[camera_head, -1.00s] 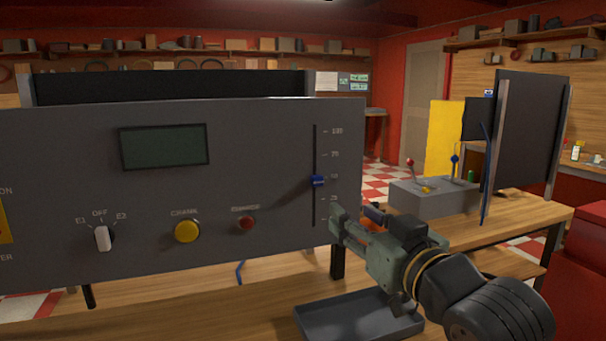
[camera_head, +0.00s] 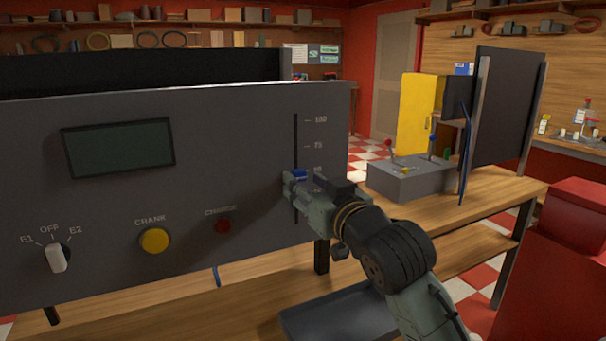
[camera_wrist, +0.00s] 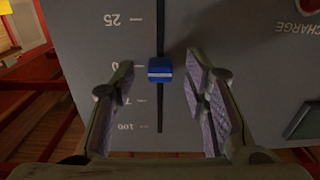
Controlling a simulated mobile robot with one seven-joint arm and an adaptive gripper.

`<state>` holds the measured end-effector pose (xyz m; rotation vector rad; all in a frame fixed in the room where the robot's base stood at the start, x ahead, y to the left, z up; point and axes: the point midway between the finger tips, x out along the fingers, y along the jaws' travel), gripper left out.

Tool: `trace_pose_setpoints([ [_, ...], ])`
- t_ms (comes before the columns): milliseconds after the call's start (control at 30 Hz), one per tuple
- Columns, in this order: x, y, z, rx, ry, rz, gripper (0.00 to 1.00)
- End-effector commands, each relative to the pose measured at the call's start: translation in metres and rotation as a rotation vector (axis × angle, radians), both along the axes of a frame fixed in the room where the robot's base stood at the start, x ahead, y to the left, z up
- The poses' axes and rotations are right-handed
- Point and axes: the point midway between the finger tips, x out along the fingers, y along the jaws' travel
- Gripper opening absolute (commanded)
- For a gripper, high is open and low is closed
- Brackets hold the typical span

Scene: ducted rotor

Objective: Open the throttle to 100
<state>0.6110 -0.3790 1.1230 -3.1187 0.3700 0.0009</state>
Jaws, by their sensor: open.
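The throttle is a blue slider knob (camera_head: 299,174) on a vertical slot (camera_head: 296,140) at the right side of the grey panel (camera_head: 230,130). The scale beside it has 100 at the top, and the knob sits around the 50 mark. My gripper (camera_head: 291,186) is at the knob and partly covers it and the lower slot. In the wrist view the scale is upside down. There the blue knob (camera_wrist: 159,70) with a white line lies between my two open fingers, with a visible gap on each side.
The panel also has a dark display (camera_head: 118,146), a white E1/OFF/E2 selector (camera_head: 56,258), a yellow crank button (camera_head: 154,240) and a red button (camera_head: 223,226). A dark tray (camera_head: 335,312) lies below my arm. A grey lever box (camera_head: 410,180) stands behind on the bench.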

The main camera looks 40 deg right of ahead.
Motion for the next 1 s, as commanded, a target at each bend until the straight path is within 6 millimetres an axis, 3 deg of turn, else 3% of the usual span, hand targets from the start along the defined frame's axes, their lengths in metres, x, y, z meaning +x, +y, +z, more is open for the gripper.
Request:
trace_pose_setpoints([
  [200, 0.016, -0.003, 0.000, -0.001, 0.000, 0.001, 0.42],
  [467, 0.017, -0.004, 0.000, -0.001, 0.000, 0.001, 0.42],
  [1000, 0.017, -0.004, 0.000, 0.000, 0.000, 0.000, 0.06],
])
